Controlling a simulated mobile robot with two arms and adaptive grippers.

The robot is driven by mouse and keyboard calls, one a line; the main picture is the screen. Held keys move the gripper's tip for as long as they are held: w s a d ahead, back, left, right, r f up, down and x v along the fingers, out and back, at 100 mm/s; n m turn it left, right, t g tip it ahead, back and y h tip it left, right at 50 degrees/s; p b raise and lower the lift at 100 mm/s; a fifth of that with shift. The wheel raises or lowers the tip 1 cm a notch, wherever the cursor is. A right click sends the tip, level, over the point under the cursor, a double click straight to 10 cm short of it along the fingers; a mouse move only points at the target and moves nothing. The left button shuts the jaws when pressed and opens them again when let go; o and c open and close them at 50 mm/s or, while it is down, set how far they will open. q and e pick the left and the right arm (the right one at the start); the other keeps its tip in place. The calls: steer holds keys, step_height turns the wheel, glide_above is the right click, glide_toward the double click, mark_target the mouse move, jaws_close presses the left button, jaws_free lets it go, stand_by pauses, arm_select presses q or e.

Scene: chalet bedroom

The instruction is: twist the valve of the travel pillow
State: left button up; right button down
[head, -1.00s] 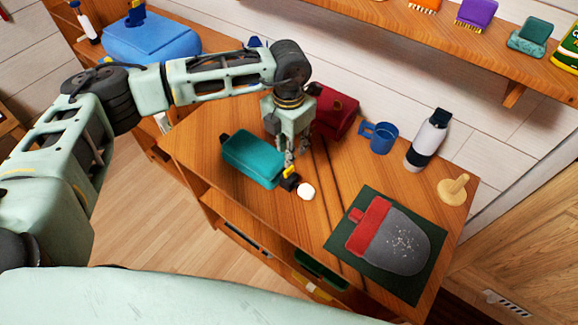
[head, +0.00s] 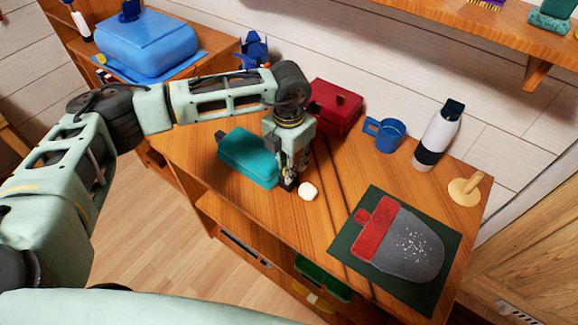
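The teal, rounded block (head: 247,160) on the wooden cabinet top looks like the travel pillow. A small black part (head: 289,185) at its near right end looks like the valve, now mostly covered. My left gripper (head: 290,174) points down right at that end, with its fingers over or against the black part. The fingers are small and overlap the valve, so I cannot tell whether they are closed on it. My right gripper is not in view.
A white rounded object (head: 308,191) lies just right of the valve. A red box (head: 335,108) stands behind my gripper. A blue mug (head: 388,135), a bottle (head: 434,138), a wooden peg stand (head: 466,192) and a red-grey item on a dark green mat (head: 346,238) are to the right.

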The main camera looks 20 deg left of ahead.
arm_select(q)
steer(key=shift+c, duration=0.6)
jaws_close()
steer(key=shift+f, duration=0.15)
